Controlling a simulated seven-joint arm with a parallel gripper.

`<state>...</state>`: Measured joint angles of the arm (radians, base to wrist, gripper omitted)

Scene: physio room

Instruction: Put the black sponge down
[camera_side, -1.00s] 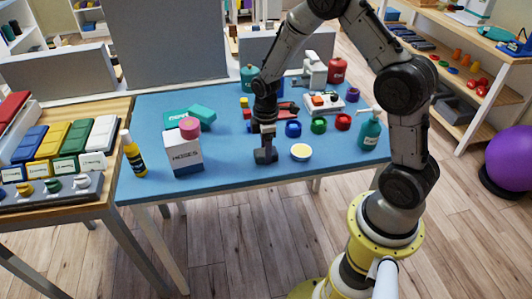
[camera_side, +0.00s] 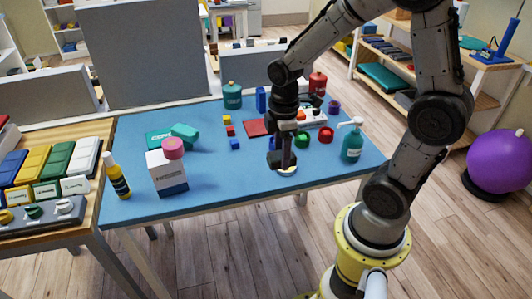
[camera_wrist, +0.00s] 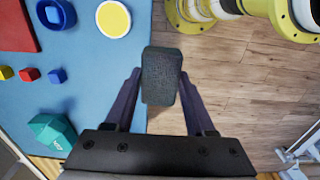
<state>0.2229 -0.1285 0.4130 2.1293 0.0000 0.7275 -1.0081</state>
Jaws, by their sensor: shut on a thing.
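My gripper (camera_side: 281,160) is shut on the black sponge (camera_wrist: 162,78), a dark rounded block gripped by its sides between the two fingers. In the wrist view the fingers (camera_wrist: 160,98) close on it from left and right. The sponge shows against the wooden floor, just right of the blue table's edge (camera_wrist: 140,50). In the side view the sponge is hard to tell from the dark fingers, near the front of the blue table (camera_side: 225,193). There my gripper partly covers a yellow-topped round dish (camera_side: 287,171).
A white box (camera_side: 167,178) topped by a pink roll and a yellow-black bottle (camera_side: 116,180) stand at the left. A green pump bottle (camera_side: 352,143) stands at the right. Small cubes (camera_side: 231,131) and a red square (camera_side: 254,127) lie behind. The front middle table is clear.

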